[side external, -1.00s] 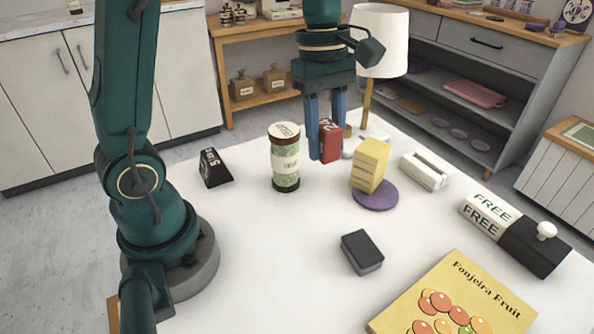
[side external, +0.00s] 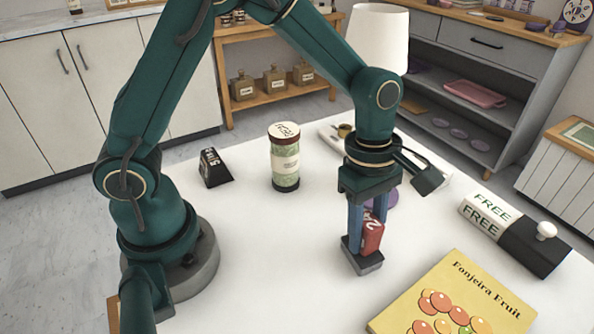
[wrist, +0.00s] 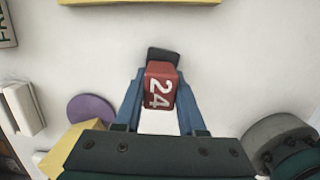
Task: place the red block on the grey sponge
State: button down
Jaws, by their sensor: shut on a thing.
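The red block (side external: 372,238), marked with a white number, is between the blue fingers of my gripper (side external: 366,236). It also shows in the wrist view (wrist: 160,88), reading 24. My gripper is shut on it. The grey sponge (side external: 361,266), dark-topped with a lighter lower edge, lies on the white table directly beneath the block. It shows just past the block in the wrist view (wrist: 163,54). The block's lower end looks very near or touching the sponge; I cannot tell which. The fingers hide part of both.
A yellow fruit box (side external: 455,300) lies right of the sponge. A purple disc (side external: 388,199) is behind my gripper. The table's front left is clear.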

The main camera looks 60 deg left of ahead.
jog(key=shift+f, duration=0.2)
jog(key=c, duration=0.5)
grip_release()
jog(key=shift+r, duration=0.1)
jog(key=r, duration=0.3)
jog(key=a+r, duration=0.1)
jog(key=r, duration=0.7)
jog(key=shift+a, duration=0.3)
jog(key=shift+a+r, duration=0.15)
jog(key=shift+r, duration=0.3)
jog(key=s+a+m+t+y, duration=0.1)
jog(key=s+a+m+t, duration=0.4)
jog(key=m, duration=1.3)
jog(key=shift+s+a+t+y, duration=0.35)
jog(key=shift+s+a, duration=1.2)
jog(key=shift+s, duration=1.55)
